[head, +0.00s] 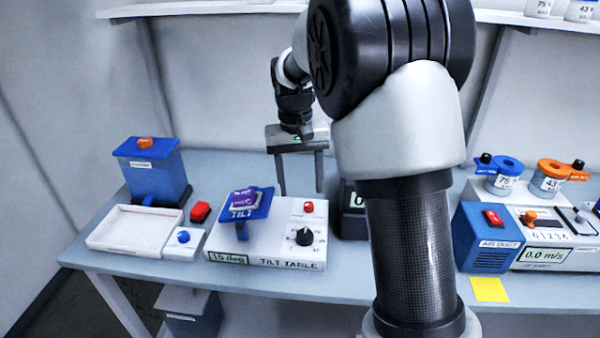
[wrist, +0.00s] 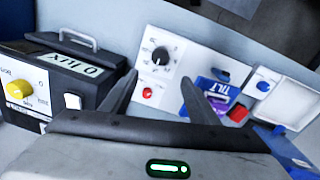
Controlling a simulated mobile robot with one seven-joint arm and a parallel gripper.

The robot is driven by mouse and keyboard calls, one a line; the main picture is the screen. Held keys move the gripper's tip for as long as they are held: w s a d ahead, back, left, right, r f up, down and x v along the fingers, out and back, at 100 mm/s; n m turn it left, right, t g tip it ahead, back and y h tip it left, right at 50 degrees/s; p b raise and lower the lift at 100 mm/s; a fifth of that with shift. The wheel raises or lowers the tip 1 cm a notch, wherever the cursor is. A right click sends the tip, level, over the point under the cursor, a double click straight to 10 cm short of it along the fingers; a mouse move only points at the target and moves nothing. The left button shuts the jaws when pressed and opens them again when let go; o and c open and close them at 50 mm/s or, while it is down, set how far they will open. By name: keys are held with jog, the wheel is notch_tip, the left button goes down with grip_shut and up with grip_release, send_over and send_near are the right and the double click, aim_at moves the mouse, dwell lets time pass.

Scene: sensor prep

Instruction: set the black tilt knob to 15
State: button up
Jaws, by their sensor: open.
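The black tilt knob (head: 304,236) sits on the front right of the white tilt table box (head: 285,258), below a red button (head: 308,206). It also shows in the wrist view (wrist: 160,56), past my fingertips. A small display (head: 229,258) on the box front seems to read 15 deg, though the digits are blurred. The knob's exact pointer setting is too small to read. My gripper (head: 300,191) is open and empty, its fingers pointing down above and behind the box. In the wrist view my gripper (wrist: 160,77) has its fingers apart, touching nothing.
A blue tilting plate (head: 262,206) carrying a purple piece stands left of the knob. Left are a white tray (head: 125,230), a blue dispenser (head: 155,172) and a red block (head: 200,212). A black case with a yellow knob (wrist: 18,89) stands beside the box. An air duct unit (head: 487,238) is right.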

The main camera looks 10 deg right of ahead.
jog(key=shift+r, duration=1.15)
jog(key=shift+r, duration=0.1)
jog(key=s+r+n+t+p, duration=0.1)
jog(key=s+r+t+p, duration=0.35)
jog(key=s+r, duration=1.15)
jog(key=s+d+f+t+p, duration=0.1)
jog(key=s+f, duration=0.1)
jog(key=s, duration=0.8)
jog(key=shift+f+y+p, duration=0.3)
jog(key=shift+f+p, duration=0.05)
jog(key=shift+f, duration=0.05)
